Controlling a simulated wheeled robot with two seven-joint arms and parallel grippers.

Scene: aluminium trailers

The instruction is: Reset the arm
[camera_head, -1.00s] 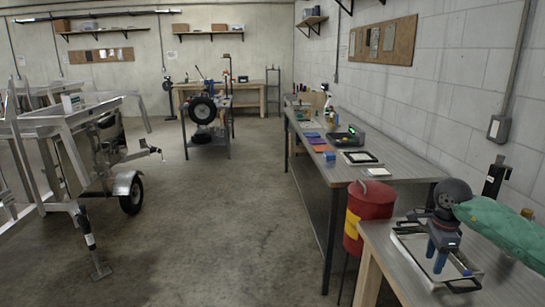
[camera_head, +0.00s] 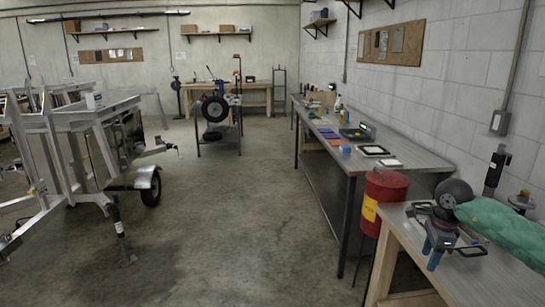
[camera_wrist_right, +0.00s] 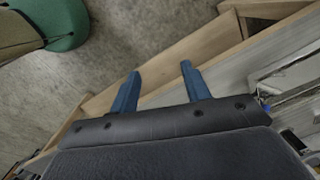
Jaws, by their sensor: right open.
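My right gripper (camera_head: 433,258) hangs at the left edge of the near workbench, with its blue fingers apart and nothing between them. In the right wrist view the open gripper (camera_wrist_right: 158,76) has its two blue fingertips over the wooden bench frame (camera_wrist_right: 160,90), with floor beyond. My right arm reaches in from the right edge of the head view. My left gripper is not in view.
The near workbench (camera_head: 408,245) is at lower right, partly hidden by my arm. A red bin (camera_head: 388,188) stands beside it. A long bench (camera_head: 420,156) runs along the right wall. An aluminium trailer (camera_head: 92,120) stands left. The middle floor (camera_head: 225,215) is clear.

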